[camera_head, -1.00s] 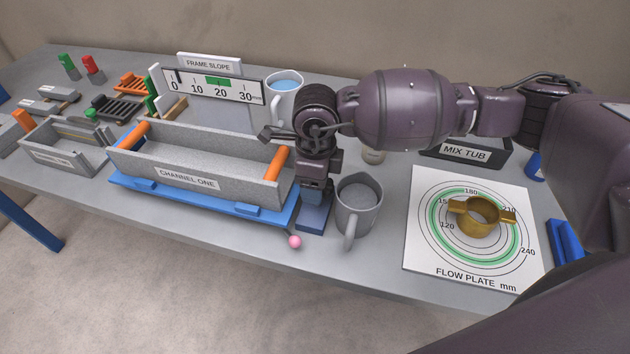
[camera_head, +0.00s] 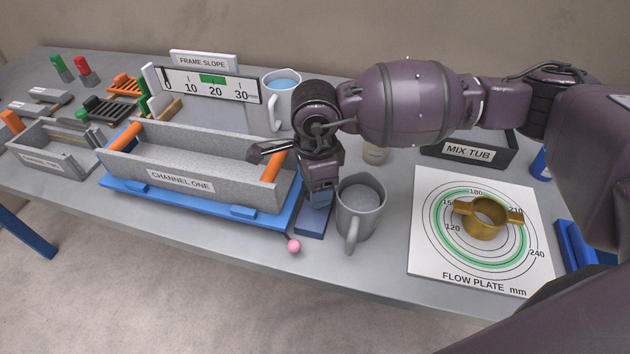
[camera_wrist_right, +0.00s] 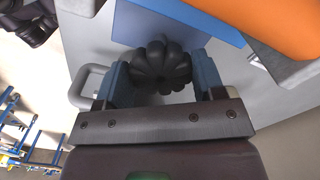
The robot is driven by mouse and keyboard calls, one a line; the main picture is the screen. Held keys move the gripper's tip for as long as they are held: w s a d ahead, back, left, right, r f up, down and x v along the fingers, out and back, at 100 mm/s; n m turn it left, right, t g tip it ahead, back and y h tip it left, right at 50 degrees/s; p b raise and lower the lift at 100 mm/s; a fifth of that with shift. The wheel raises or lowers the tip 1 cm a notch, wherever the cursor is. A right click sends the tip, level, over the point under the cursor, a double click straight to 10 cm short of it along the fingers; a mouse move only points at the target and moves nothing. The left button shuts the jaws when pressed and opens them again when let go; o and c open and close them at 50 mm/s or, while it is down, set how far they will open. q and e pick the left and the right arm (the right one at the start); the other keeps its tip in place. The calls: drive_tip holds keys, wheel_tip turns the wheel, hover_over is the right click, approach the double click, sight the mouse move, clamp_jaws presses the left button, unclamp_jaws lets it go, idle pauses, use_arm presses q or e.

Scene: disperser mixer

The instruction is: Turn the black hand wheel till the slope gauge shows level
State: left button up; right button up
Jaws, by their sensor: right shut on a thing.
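The black lobed hand wheel (camera_wrist_right: 160,66) sits between the blue fingers of my right gripper (camera_wrist_right: 163,80) in the right wrist view. The gripper is shut on it. In the head view my right gripper (camera_head: 318,194) points down at the right end of the channel frame and hides the wheel. The slope gauge (camera_head: 207,84), under the FRAME SLOPE sign, has a scale from 0 to 30 with a green band near 20. Its dark pointer (camera_head: 167,75) stands near 0, left of the green band. My left gripper is not in view.
The grey CHANNEL ONE trough (camera_head: 190,172) with orange end handles rests on a blue base (camera_head: 185,203). A grey mug (camera_head: 359,207) stands close right of my right gripper. A pink ball (camera_head: 294,246) shows at the table's front edge. A flow plate (camera_head: 430,265) holds a brass ring (camera_head: 485,218).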

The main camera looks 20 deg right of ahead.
drive_tip(key=o, duration=0.9)
wheel_tip(320, 180, up, 11)
drive_tip(key=shift+f+p, duration=0.1)
drive_tip(key=shift+p, duration=0.3)
idle(0.4)
